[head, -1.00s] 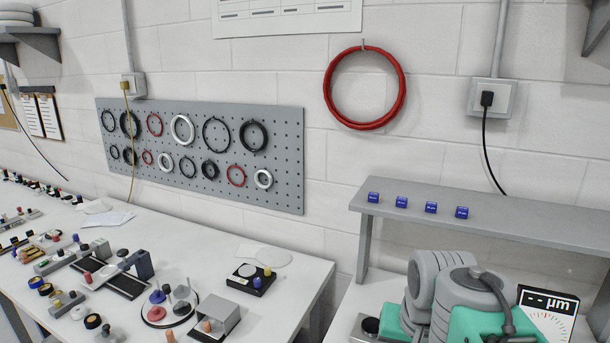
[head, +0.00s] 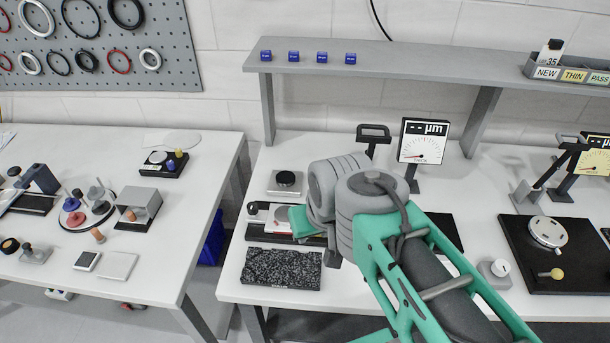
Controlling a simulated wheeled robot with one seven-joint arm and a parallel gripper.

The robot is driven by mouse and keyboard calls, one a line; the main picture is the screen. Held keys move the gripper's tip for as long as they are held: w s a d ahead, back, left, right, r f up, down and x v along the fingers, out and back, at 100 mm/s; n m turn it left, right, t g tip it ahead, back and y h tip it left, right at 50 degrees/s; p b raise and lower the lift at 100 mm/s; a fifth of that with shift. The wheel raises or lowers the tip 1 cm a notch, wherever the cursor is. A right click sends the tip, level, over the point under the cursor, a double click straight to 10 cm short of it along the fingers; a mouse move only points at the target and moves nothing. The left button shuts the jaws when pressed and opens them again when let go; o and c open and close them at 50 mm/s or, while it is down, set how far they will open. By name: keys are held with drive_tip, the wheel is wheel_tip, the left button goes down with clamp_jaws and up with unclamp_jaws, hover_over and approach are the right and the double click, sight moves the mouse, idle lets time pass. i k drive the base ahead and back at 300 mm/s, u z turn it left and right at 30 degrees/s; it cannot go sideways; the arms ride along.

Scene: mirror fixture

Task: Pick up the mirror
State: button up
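I cannot make out for certain which thing is the mirror. A pale round disc (head: 157,157) sits on a small black base with a yellow and a blue knob, on the left table. A grey block with a dark round top (head: 286,179) stands on the right table, behind my arm's end. My arm comes in from the lower right over the right table. Its grey wrist joints hide the far end, and only a short teal part shows beside a red and white item (head: 283,215). My gripper's fingers cannot be seen.
A raised grey shelf (head: 420,62) with several blue cubes runs above the right table. A dial display (head: 423,143) stands behind my arm. A speckled dark slab (head: 281,268) lies at the right table's front edge. A gap separates the two tables.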

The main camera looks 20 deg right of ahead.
sight(281, 212)
drive_tip(key=z, duration=0.2)
drive_tip(key=k, duration=0.9)
drive_tip(key=z, duration=0.1)
